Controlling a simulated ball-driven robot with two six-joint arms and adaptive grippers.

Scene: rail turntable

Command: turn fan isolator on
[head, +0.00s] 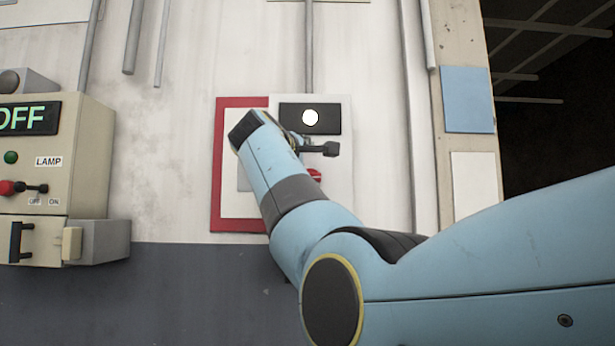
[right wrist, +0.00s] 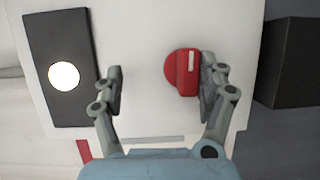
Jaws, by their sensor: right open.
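The isolator panel is a pale plate (head: 340,110) on the wall, partly hidden by my right arm. It has a black block with a lit white round lamp (head: 310,117), which also shows in the right wrist view (right wrist: 64,76). Below it is a red rotary knob (head: 316,175), mostly hidden in the head view. In the right wrist view the red knob (right wrist: 178,70) shows with a pale mark near its right side. My right gripper (right wrist: 162,75) is open, with the knob between its fingers, close by the right finger and well apart from the left one. Contact cannot be told. My left gripper is not in view.
A beige box (head: 85,150) at the left has a display reading OFF, a LAMP label and a red-based lever. A red-bordered board (head: 225,215) sits behind my arm. A dark block (right wrist: 288,62) stands beside the panel in the right wrist view.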

